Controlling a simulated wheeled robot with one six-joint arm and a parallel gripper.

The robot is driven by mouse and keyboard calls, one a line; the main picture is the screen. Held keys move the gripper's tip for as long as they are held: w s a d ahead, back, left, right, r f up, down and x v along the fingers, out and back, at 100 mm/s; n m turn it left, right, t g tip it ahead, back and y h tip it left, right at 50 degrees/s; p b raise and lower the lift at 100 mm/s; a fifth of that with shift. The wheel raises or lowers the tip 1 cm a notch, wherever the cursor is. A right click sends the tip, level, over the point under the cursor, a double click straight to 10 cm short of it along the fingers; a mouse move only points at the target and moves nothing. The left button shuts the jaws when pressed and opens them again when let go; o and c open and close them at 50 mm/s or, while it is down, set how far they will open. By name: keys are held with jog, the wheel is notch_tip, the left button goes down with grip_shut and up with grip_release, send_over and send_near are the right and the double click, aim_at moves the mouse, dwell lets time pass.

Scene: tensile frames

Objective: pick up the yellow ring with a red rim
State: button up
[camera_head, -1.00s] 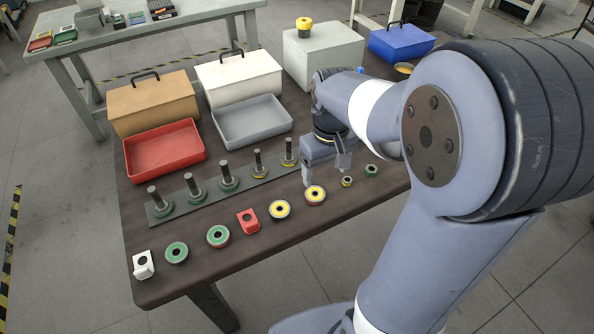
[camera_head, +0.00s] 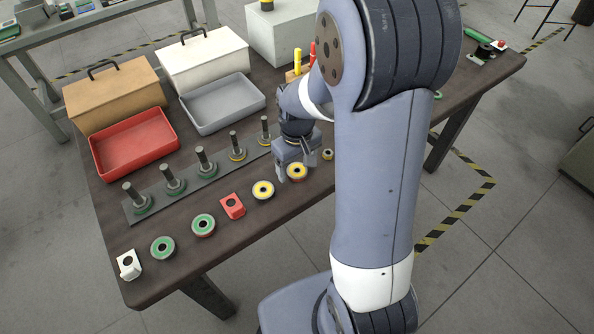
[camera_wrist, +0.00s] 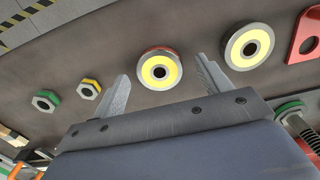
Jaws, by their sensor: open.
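The yellow ring with a red rim (camera_head: 297,172) lies flat on the dark table, right by my gripper (camera_head: 295,164). In the wrist view this ring (camera_wrist: 160,68) shows a yellow face, a dark centre hole and a thin red edge at its far side. My gripper (camera_wrist: 162,72) is open, with one finger to each side of the ring in that view. Nothing is held. The remaining gap in height between fingers and ring is hard to judge.
A similar yellow ring with a grey rim (camera_wrist: 249,47) lies close beside the right finger. A red bracket (camera_head: 232,206) and green rings (camera_head: 203,225) continue the row. A small yellow nut (camera_wrist: 89,89) lies on the other side. A rack of pegs (camera_head: 201,160) stands behind.

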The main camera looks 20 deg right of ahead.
jog(key=shift+f, duration=0.3)
jog(key=shift+c, duration=0.3)
jog(key=c, duration=1.1)
jog(key=shift+r, duration=0.1)
